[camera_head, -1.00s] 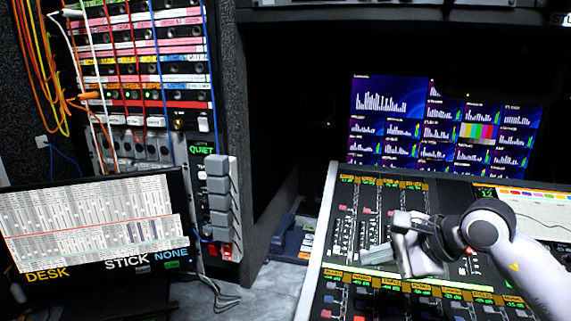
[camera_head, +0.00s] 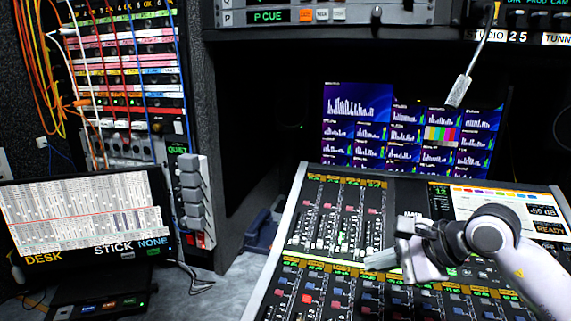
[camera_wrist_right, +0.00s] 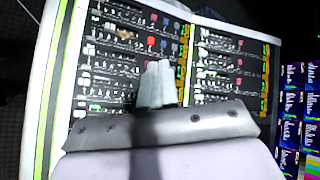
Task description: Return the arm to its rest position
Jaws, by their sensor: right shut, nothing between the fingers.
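My right arm comes in from the lower right in the head view. Its gripper (camera_head: 381,260) is over the mixing desk (camera_head: 303,215), with its fingers pointing left. The fingers are together and hold nothing. In the right wrist view the closed fingertips (camera_wrist_right: 158,84) show in front of the desk's rows of faders and buttons. I cannot tell how far above the panel they are. My left gripper is not in view.
A bank of screens (camera_head: 357,104) stands behind the desk. A gooseneck lamp (camera_head: 460,90) hangs over its right side. At left are a monitor (camera_head: 85,213), a patch rack with loose cables (camera_head: 127,75) and a grey switch box (camera_head: 191,195).

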